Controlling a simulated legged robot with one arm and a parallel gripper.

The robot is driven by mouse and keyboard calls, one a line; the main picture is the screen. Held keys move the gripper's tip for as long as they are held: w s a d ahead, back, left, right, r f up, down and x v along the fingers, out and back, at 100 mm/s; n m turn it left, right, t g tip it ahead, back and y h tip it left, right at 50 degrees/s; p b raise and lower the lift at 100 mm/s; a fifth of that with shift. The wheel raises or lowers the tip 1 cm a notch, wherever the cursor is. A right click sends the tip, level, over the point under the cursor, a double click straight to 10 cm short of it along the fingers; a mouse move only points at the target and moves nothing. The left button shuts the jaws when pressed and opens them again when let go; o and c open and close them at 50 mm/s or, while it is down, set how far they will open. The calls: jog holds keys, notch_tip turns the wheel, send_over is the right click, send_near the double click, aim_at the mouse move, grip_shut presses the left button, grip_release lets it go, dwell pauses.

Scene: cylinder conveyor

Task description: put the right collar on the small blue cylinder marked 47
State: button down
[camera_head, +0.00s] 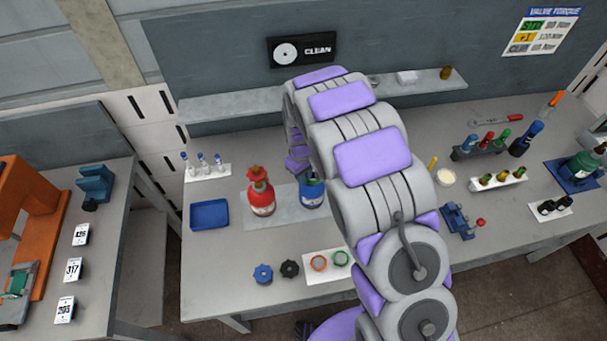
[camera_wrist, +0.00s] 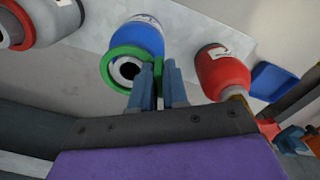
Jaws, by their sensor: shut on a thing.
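The small blue cylinder (camera_head: 312,192) stands on the bench beside a red cylinder (camera_head: 261,192), partly behind my arm. It also shows in the wrist view (camera_wrist: 143,38), with its top facing the camera; its number is not legible. My gripper (camera_wrist: 158,75) is shut on a green collar (camera_wrist: 109,60). The collar overlaps the blue cylinder's top end, with the pale, dark-centred top showing inside the ring. I cannot tell whether it is seated or just above.
The red cylinder (camera_wrist: 222,75) is close to the gripper, with a blue tray (camera_wrist: 272,82) beyond. A grey cylinder with a red ring (camera_wrist: 40,20) is on the other side.

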jog(key=shift+f, duration=0.3)
jog(key=shift+r, duration=0.1)
jog(key=shift+r, duration=0.55)
jog(key=shift+f+b, duration=0.6)
jog(key=shift+f, duration=0.9)
dwell(0.7)
jog(key=c, duration=1.1)
grip_release()
jog(key=shift+s, duration=0.1)
jog(key=shift+o, duration=0.2)
jog(key=shift+r, duration=0.15)
jog(key=shift+r+p, duration=0.35)
jog(key=shift+r, duration=2.55)
